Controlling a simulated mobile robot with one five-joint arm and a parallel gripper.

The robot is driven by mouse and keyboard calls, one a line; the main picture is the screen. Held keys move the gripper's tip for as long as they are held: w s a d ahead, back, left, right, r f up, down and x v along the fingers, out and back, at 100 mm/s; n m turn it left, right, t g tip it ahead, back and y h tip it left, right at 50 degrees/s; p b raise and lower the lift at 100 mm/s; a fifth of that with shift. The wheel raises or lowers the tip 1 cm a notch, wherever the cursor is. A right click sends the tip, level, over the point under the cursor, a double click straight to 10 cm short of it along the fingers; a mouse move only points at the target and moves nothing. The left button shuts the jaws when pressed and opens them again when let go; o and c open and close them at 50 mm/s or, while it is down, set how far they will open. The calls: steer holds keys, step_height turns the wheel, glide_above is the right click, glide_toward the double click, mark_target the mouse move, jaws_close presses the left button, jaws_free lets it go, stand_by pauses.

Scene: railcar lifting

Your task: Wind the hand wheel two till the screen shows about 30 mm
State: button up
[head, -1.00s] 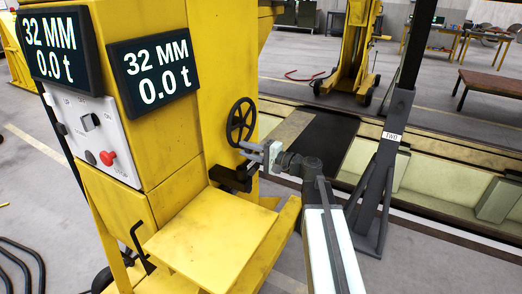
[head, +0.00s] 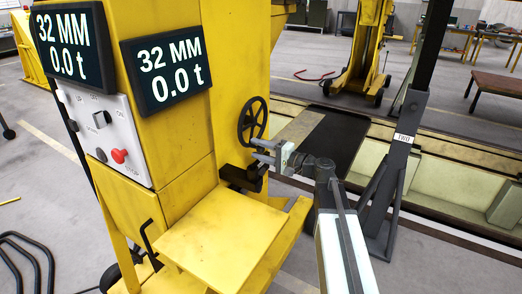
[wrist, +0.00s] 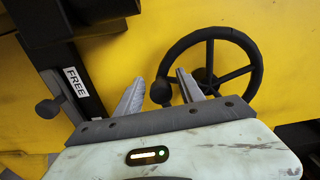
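The black hand wheel (head: 252,121) is on the side of the yellow lifting jack. In the wrist view the wheel (wrist: 247,46) shows with its round handle knob (wrist: 161,93) between my two fingers. My gripper (head: 262,151) is at the wheel's lower edge in the head view. In the wrist view my gripper (wrist: 160,90) has its fingers apart, with gaps beside the knob. The front screen (head: 168,70) reads 32 MM and 0.0 t. The side screen (head: 70,47) shows the same.
A dark lever (wrist: 80,85) marked FREE is left of my gripper. A control panel (head: 105,135) with a red button is below the screens. A yellow ledge (head: 220,235) lies below my gripper. A dark stand (head: 395,165) labelled TWO is to the right.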

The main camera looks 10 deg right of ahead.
steer(key=v, duration=0.8)
steer(key=shift+a, duration=0.1)
